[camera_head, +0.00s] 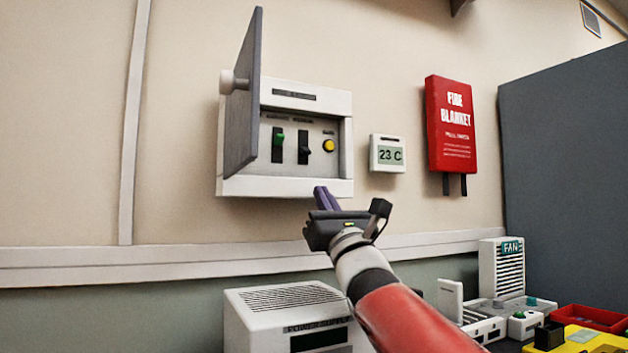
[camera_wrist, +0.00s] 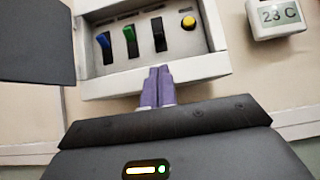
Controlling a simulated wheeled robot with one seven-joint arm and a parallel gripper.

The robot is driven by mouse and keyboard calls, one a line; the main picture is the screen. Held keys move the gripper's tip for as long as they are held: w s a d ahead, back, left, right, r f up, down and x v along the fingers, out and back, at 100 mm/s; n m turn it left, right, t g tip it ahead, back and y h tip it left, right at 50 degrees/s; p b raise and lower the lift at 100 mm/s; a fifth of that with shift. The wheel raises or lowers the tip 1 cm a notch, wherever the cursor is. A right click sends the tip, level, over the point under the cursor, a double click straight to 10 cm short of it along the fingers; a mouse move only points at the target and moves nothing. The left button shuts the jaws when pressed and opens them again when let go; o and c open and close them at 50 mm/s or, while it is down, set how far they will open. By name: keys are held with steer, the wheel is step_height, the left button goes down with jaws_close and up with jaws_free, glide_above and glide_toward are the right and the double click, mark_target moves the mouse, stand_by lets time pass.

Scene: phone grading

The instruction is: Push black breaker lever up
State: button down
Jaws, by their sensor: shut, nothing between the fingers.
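The white breaker box (camera_head: 290,188) is on the wall with its grey door (camera_head: 243,95) swung open to the left. The black breaker lever (camera_head: 304,146) sits in a black slot between the green lever (camera_head: 279,138) and the yellow button (camera_head: 328,146). In the wrist view the black lever (camera_wrist: 159,40) is right of the green lever (camera_wrist: 130,36) and a blue lever (camera_wrist: 104,40). My gripper (camera_head: 325,196) is shut and empty, its purple fingers (camera_wrist: 158,75) pointing at the box's lower rim, below the black lever and apart from it.
A thermostat (camera_head: 387,154) reading 23 C and a red fire blanket case (camera_head: 452,124) hang right of the box. Below are a white power supply (camera_head: 284,300), a fan unit (camera_head: 502,268) and a red tray (camera_head: 590,319). The wall below the box is clear.

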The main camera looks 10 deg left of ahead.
mark_target(305, 151)
steer(key=p+x, duration=0.5)
steer(key=x, duration=0.3)
steer(key=shift+r, duration=0.3)
steer(key=shift+w+a+r, duration=0.2)
steer(key=shift+w+a, duration=0.1)
steer(key=shift+w, duration=0.05)
steer(key=shift+s+d+r+g+h, duration=0.25)
steer(key=shift+g+h, duration=0.15)
steer(key=shift+g, duration=0.1)
